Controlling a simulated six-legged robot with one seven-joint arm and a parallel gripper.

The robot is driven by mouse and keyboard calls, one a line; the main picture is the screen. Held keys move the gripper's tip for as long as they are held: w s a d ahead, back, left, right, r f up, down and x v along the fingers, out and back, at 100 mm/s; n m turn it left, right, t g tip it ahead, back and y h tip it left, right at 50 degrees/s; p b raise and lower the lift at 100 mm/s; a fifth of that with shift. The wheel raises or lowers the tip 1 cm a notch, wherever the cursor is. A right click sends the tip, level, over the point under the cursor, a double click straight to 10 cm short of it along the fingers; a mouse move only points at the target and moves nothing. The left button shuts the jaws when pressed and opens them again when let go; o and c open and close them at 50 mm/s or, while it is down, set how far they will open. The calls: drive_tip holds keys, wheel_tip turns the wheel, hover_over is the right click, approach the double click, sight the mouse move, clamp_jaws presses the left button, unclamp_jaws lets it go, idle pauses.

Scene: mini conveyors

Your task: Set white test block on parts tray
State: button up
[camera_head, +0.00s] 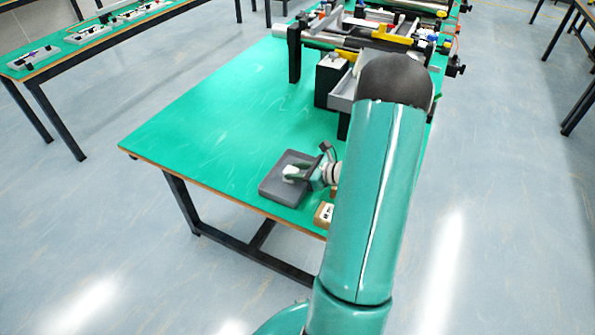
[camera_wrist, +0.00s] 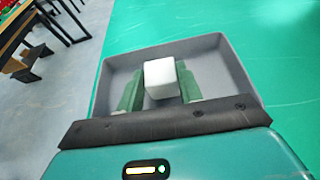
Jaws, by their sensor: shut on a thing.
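The white test block (camera_wrist: 160,78) is between the two green fingers of my gripper (camera_wrist: 157,90) in the wrist view. My gripper is shut on it. The block also shows in the head view (camera_head: 291,172), small and pale at the gripper's tip. The grey parts tray (camera_wrist: 116,72) lies under and around the block in the wrist view. In the head view the tray (camera_head: 276,188) sits on the green table near its front edge. The block is over the tray; I cannot tell whether it touches the tray floor.
The green table (camera_head: 215,115) has free room left of and behind the tray. A small cardboard-coloured box (camera_head: 323,214) stands right of the tray at the front edge. A mini conveyor (camera_head: 345,45) and a black box (camera_head: 330,75) stand farther back.

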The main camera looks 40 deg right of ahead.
drive_tip(key=shift+f, duration=0.15)
drive_tip(key=o, duration=1)
